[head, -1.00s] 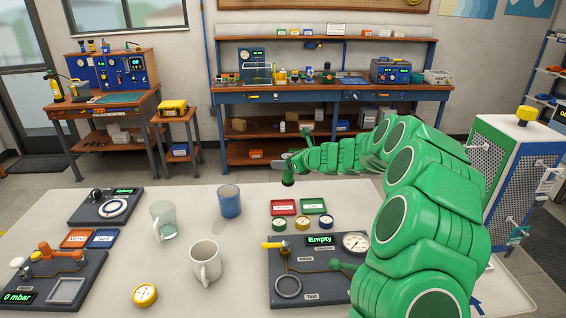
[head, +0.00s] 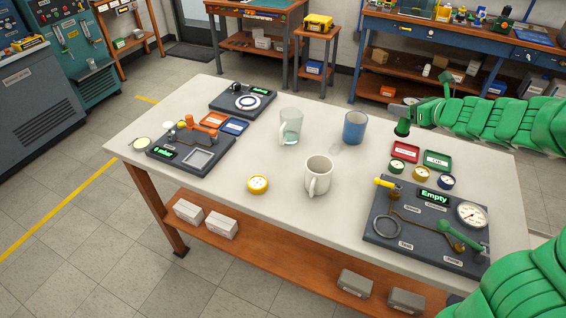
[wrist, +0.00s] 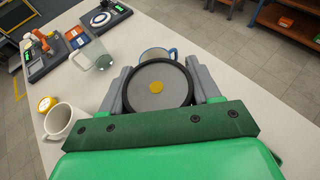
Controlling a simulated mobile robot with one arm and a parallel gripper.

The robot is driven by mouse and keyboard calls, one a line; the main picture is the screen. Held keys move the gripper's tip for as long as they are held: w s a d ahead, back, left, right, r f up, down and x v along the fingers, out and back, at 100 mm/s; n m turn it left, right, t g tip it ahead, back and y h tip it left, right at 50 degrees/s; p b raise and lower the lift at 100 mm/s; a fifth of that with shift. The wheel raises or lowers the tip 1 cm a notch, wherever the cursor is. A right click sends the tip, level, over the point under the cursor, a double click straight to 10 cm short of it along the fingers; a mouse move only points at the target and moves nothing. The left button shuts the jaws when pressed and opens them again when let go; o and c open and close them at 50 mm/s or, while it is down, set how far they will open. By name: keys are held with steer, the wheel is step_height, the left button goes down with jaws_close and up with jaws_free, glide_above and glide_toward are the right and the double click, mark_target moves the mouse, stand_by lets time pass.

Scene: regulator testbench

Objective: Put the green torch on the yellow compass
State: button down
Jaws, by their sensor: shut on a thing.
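The green torch (head: 402,127) hangs upright from my gripper (head: 408,108), above the far right part of the white table. In the wrist view its round dark end (wrist: 158,88), with a yellow dot in the middle, lies between the grey fingers of my gripper (wrist: 160,85), which are shut on it. The yellow compass (head: 258,184) lies flat on the table's near side, left of the white mug. It also shows at the left of the wrist view (wrist: 46,104). The torch is well apart from the compass.
A white mug (head: 318,175), a blue mug (head: 355,127) and a clear glass mug (head: 290,126) stand between torch and compass. Small dials, red (head: 405,152) and green (head: 437,160) trays and a test panel (head: 410,245) are at right. Another panel (head: 192,153) is at left.

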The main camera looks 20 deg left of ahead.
steer(key=s+a+r+n+g+y, duration=0.2)
steer(key=s+a+n+g, duration=0.4)
steer(key=s+a, duration=1.15)
steer(key=s+a+n+g, duration=0.2)
steer(key=s+a+g, duration=0.15)
steer(key=s, duration=0.65)
steer(key=s+a+n+g, duration=0.2)
steer(key=s+a, duration=0.2)
steer(key=s, duration=0.6)
steer(key=shift+w+a+f, duration=1.65)
steer(key=shift+a+f, duration=0.05)
steer(key=shift+f, duration=0.45)
steer(key=shift+w+a+f, duration=1.6)
steer(key=shift+a+f, duration=0.05)
steer(key=shift+f, duration=0.5)
steer(key=shift+w+a+f, duration=1.65)
steer(key=shift+a+f, duration=0.05)
steer(key=shift+f, duration=0.45)
steer(key=shift+f, duration=0.15)
steer(key=shift+c, duration=1.2)
jaws_free()
